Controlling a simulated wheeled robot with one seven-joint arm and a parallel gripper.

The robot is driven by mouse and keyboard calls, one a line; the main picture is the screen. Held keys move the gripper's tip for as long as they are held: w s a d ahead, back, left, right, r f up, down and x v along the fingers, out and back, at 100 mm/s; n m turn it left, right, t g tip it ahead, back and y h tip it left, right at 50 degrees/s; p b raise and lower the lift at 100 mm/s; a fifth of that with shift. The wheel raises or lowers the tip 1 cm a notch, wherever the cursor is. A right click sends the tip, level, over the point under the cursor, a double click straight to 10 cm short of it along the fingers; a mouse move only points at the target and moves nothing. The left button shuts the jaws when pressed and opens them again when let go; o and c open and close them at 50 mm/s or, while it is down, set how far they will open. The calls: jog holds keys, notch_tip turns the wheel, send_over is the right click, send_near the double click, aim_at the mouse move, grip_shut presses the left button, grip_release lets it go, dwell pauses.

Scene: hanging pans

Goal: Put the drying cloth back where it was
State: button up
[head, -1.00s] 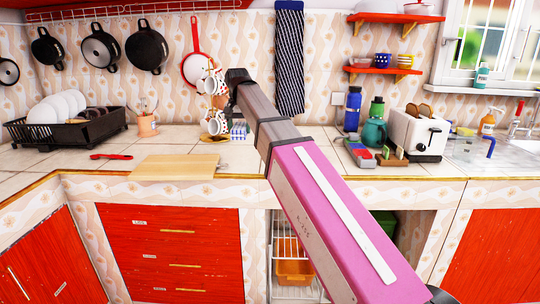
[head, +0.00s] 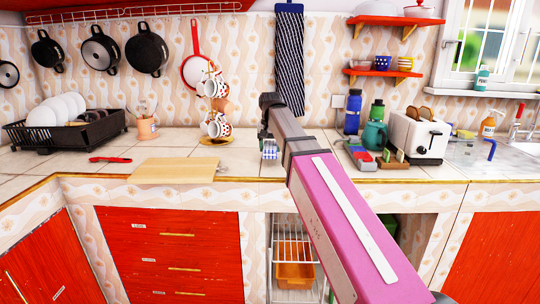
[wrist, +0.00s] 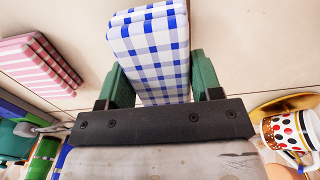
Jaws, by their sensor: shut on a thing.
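A folded blue-and-white checked cloth (wrist: 150,50) is between the two green fingers of my gripper (wrist: 163,72) in the wrist view. My gripper is shut on it. The cloth also shows in the head view (head: 269,149), just below the dark end of my arm, in front of the back wall. I cannot tell whether it touches the counter. A dark striped cloth (head: 289,65) hangs on the wall behind my arm. A folded red-and-white cloth (wrist: 38,62) lies on the tiles at the left of the wrist view.
A mug tree with several mugs (head: 215,126) stands close left of my gripper. A teal kettle (head: 375,135), a blue bottle (head: 353,111) and a toaster (head: 419,137) stand to the right. A cutting board (head: 174,170) lies at the front left. Tiles around the cloth are partly clear.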

aim_at(270, 145)
jog(key=shift+f, duration=1.65)
jog(key=o, duration=0.9)
jog(key=shift+f, duration=0.1)
notch_tip(270, 145, up, 12)
jog(key=shift+r, duration=0.15)
